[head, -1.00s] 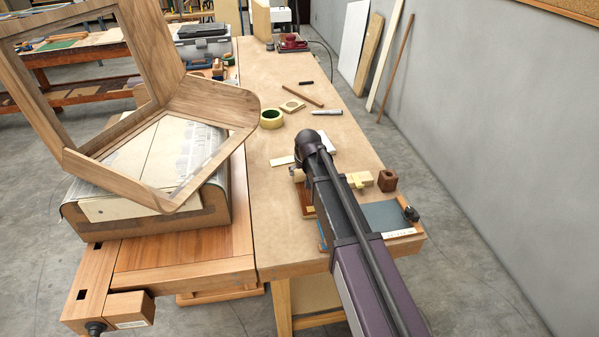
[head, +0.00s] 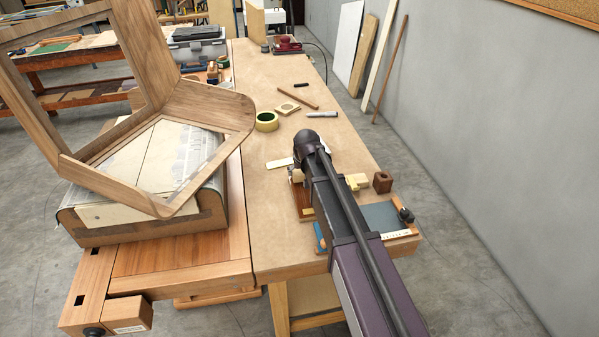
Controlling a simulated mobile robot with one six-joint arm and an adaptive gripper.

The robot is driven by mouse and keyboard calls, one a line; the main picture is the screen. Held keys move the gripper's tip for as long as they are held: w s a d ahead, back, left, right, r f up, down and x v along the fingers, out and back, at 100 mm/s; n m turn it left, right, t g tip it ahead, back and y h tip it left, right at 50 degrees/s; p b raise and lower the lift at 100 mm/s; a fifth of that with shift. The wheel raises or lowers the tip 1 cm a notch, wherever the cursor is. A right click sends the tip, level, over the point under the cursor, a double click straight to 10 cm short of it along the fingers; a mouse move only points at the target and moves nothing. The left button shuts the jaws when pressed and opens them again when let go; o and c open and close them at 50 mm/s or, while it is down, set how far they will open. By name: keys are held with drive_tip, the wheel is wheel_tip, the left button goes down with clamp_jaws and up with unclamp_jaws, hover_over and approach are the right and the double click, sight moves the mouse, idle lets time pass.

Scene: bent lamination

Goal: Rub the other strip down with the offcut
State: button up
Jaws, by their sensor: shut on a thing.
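My arm reaches over the right-hand bench, its dark rounded end (head: 307,142) above the bench's middle. My gripper's jaws are hidden behind the arm, so I cannot see what they hold. A small pale wooden piece (head: 297,174) shows just left of the arm; I cannot tell if it is the offcut. A thin pale strip (head: 278,164) lies flat on the bench left of the arm's end. A pale yellowish block (head: 358,181) lies right of the arm. I cannot tell which strip the task means.
A bent wooden frame (head: 205,103) rests on a pale-topped form (head: 100,214) at left. A tape roll (head: 266,121), a marker (head: 322,114), a stick (head: 297,98) and a brown cube (head: 382,182) lie on the bench (head: 270,220). Bare bench lies left of the arm.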

drive_tip(key=shift+r+p, duration=2.3)
drive_tip(key=shift+r, duration=0.2)
